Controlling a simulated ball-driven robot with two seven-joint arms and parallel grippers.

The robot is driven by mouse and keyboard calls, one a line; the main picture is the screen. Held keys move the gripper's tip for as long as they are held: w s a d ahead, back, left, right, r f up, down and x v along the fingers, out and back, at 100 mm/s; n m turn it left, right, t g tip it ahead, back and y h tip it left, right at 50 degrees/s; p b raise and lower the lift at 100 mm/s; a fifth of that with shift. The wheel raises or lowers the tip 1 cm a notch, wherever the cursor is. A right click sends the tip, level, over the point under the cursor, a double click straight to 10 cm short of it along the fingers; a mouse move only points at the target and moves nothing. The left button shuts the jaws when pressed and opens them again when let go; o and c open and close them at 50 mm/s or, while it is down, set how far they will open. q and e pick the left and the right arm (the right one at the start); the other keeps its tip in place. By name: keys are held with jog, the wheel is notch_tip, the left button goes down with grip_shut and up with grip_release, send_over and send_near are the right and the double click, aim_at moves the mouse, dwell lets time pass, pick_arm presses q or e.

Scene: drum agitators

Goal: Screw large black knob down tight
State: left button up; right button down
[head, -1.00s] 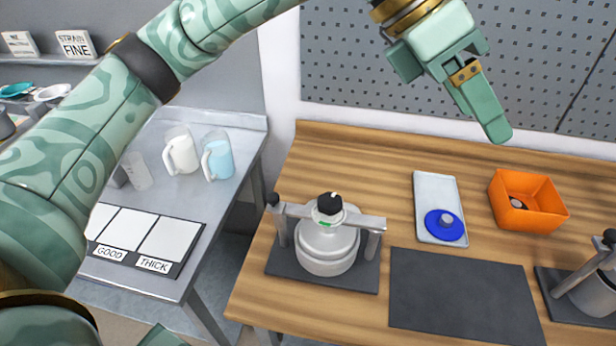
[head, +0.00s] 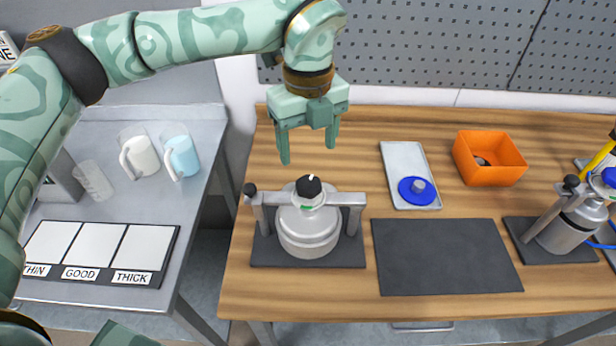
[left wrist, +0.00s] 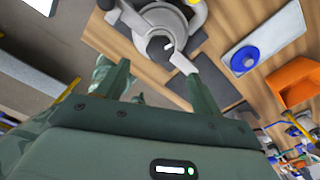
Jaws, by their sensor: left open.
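The large black knob (head: 308,186) with a white mark sits on top of a silver vessel (head: 308,232), at the middle of a grey clamp bar (head: 352,199). A smaller black knob (head: 249,189) stands at the bar's left end. My left gripper (head: 309,156) is open and empty, pointing down above and slightly behind the large knob, apart from it. In the left wrist view the large black knob (left wrist: 159,48) shows beyond and between my left fingers (left wrist: 160,90). My right gripper is not in view.
A tray (head: 400,153) with a blue disc (head: 415,190) and an orange bin (head: 490,158) stand to the right. A dark mat (head: 445,256) lies right of the vessel. A second clamped vessel (head: 562,232) stands at the far right. A side table (head: 95,205) with mugs is left.

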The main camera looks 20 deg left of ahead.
aim_at(309, 184)
pick_arm(q)
notch_tip(309, 184, down, 9)
jog(key=shift+d, duration=0.1)
jog(key=c, duration=1)
